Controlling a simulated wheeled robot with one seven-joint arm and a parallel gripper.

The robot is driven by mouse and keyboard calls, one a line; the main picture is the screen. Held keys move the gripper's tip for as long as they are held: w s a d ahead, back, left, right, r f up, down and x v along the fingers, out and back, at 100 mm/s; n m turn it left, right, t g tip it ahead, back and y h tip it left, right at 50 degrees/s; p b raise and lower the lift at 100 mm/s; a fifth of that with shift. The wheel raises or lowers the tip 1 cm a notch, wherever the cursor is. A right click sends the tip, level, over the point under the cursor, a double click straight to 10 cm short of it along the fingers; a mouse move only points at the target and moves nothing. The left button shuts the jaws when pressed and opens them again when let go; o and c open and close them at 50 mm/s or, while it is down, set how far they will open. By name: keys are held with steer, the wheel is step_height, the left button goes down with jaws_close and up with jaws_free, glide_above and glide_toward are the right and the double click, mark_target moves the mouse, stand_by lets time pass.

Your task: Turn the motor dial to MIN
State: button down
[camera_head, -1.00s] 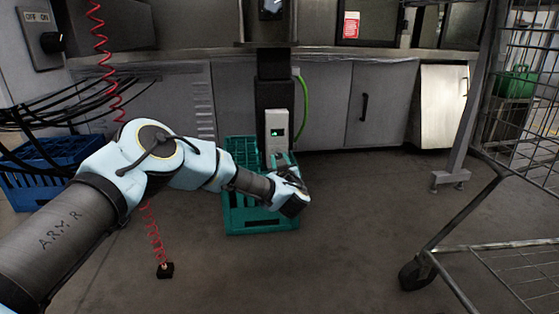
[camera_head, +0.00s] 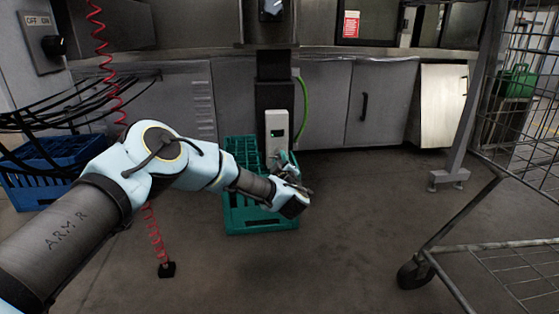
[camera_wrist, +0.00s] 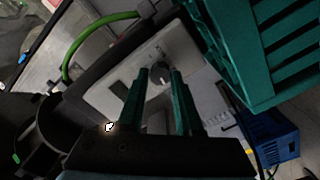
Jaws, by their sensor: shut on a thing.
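My gripper (camera_head: 285,160) is at the box's lower part there, and hides the dial.
A teal crate (camera_head: 240,215) stands on the floor beneath my gripper. A green hose (camera_head: 303,105) runs beside the column. A blue crate (camera_head: 40,185) with black cables is at left. A wire cart (camera_head: 440,245) stands at right.

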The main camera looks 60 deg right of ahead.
steer(key=shift+n, duration=0.9)
steer(key=c, duration=0.6)
jaws_free()
steer(key=shift+s+a, duration=0.1)
steer(key=shift+p+v, duration=2.2)
steer(key=shift+v, duration=3.15)
